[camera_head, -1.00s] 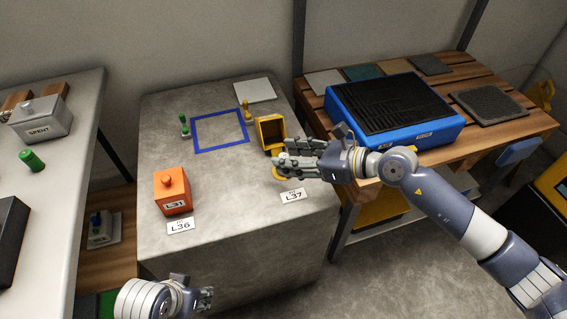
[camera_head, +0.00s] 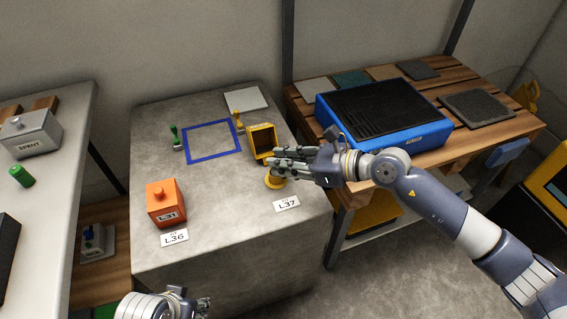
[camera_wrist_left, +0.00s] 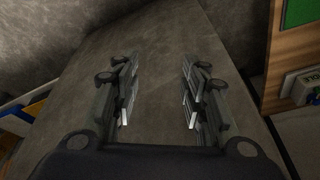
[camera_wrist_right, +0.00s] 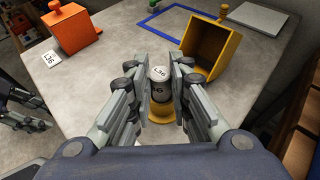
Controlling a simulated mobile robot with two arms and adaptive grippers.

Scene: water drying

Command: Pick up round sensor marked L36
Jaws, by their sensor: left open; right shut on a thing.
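A round grey sensor (camera_wrist_right: 158,88), with a white top that reads as L36, is between the fingers of my right gripper (camera_wrist_right: 162,78) in the right wrist view. That gripper is shut on it. A round yellow stand (camera_wrist_right: 163,112) is beneath it. Whether sensor and stand touch is unclear. My left gripper (camera_wrist_left: 158,100) is open and empty over the floor or bench side. It also shows at the bottom of the head view (camera_head: 202,305).
An orange cover (camera_head: 166,205) marked L31 stands behind the L36 label (camera_head: 174,237). The L37 label (camera_head: 286,204) is in front of the stand. An open yellow box (camera_head: 262,141) lies close behind my right fingers. A blue square outline (camera_head: 212,157) is empty.

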